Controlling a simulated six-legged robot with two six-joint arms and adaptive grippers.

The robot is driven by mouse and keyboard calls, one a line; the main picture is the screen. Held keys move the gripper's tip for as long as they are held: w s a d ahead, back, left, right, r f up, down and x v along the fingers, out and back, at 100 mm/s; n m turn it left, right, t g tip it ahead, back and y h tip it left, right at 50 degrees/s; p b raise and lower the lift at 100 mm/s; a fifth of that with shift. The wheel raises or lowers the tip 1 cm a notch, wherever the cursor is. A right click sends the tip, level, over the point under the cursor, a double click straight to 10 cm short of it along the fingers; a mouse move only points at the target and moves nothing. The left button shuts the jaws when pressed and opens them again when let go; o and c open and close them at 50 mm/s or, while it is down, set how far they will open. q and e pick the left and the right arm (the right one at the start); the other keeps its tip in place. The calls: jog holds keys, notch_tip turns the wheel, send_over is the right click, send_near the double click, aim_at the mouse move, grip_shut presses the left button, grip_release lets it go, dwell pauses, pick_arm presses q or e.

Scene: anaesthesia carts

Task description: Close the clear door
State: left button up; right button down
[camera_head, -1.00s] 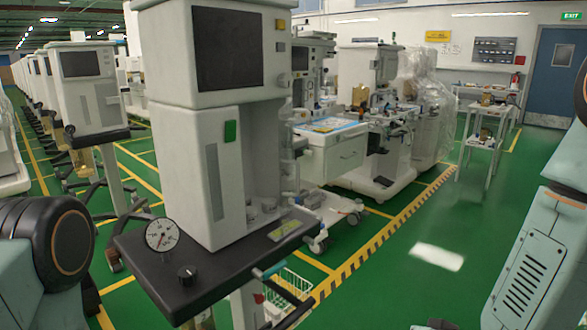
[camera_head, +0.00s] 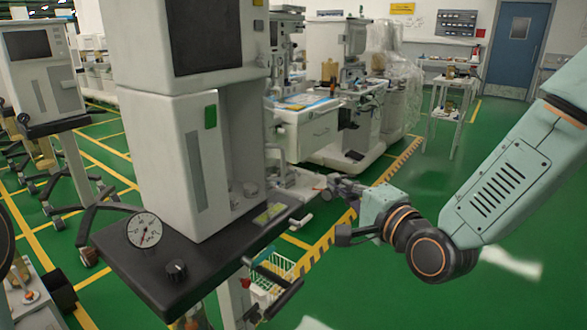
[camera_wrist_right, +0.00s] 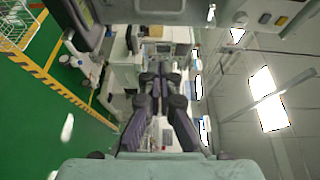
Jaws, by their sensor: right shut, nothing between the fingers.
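The nearest white anaesthesia cart (camera_head: 190,150) stands left of centre in the head view, with a dark screen above and a recessed bay (camera_head: 240,140) on its right side. I cannot clearly make out the clear door; its see-through panel does not stand out against the grey bay. My right gripper (camera_head: 332,186) is to the right of this cart, apart from it, pointing left, shut and empty. Its dark fingers also show close together in the right wrist view (camera_wrist_right: 162,74). My left gripper is not in view.
The cart's dark shelf (camera_head: 190,258) carries a round gauge (camera_head: 144,230) and a knob (camera_head: 177,268). A white wire basket (camera_head: 272,274) hangs below. More carts stand behind and left. Green floor at right is open.

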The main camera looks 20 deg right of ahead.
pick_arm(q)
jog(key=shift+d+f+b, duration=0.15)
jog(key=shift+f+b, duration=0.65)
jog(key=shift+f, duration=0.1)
pick_arm(e)
jog(key=w+a, duration=0.5)
jog(key=w, duration=0.5)
jog(key=shift+a+f, duration=0.15)
jog(key=shift+a, duration=0.05)
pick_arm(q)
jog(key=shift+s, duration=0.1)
pick_arm(e)
jog(key=shift+s, duration=0.15)
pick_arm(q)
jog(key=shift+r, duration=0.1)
